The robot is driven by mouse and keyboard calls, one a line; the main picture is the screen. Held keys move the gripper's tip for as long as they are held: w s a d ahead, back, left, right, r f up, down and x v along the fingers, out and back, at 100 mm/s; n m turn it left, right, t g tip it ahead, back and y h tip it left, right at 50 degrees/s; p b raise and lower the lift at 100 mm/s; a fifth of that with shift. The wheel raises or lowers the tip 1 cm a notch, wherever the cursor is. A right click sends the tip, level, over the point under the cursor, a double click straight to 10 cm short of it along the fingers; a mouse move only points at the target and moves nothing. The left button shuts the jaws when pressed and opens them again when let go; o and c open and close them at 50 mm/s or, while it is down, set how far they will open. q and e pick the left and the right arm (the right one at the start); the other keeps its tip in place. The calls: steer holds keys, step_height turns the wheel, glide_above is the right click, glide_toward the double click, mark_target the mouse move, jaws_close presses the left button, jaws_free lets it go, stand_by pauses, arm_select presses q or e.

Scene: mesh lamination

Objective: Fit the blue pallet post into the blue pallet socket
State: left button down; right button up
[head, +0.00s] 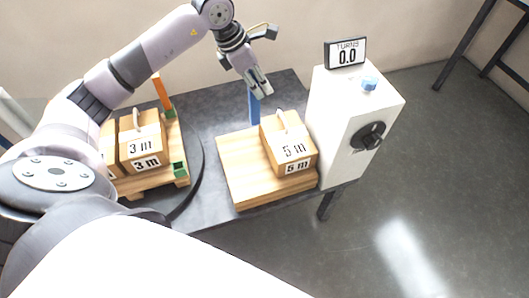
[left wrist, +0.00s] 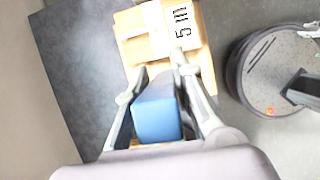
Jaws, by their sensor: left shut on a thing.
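The blue pallet post (head: 254,109) is upright, between the fingers of my left gripper (head: 260,88). In the left wrist view the blue post (left wrist: 157,121) shows between both fingers, with its blue face toward the camera. Its lower end is at the far edge of the right wooden pallet (head: 240,185), beside the 5 m box; I cannot tell whether it touches. I cannot make out a blue socket in either view. My right gripper is not in view.
The 5 m box (head: 287,145) sits on the right pallet. A white machine (head: 345,120) stands right of it, its display reading 0.0. At left, a pallet with 3 m boxes (head: 140,140), an orange post (head: 160,92) and a green corner piece (head: 179,169) sits on a dark round plate.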

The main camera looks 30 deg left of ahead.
arm_select(q)
steer(key=shift+w+a+n, duration=0.15)
steer(key=shift+n, duration=0.15)
step_height(320, 180, down, 20)
steer(key=shift+r+p, duration=0.2)
steer(key=shift+p, duration=0.1)
steer(key=shift+f, duration=0.1)
steer(key=c, duration=1.4)
jaws_free()
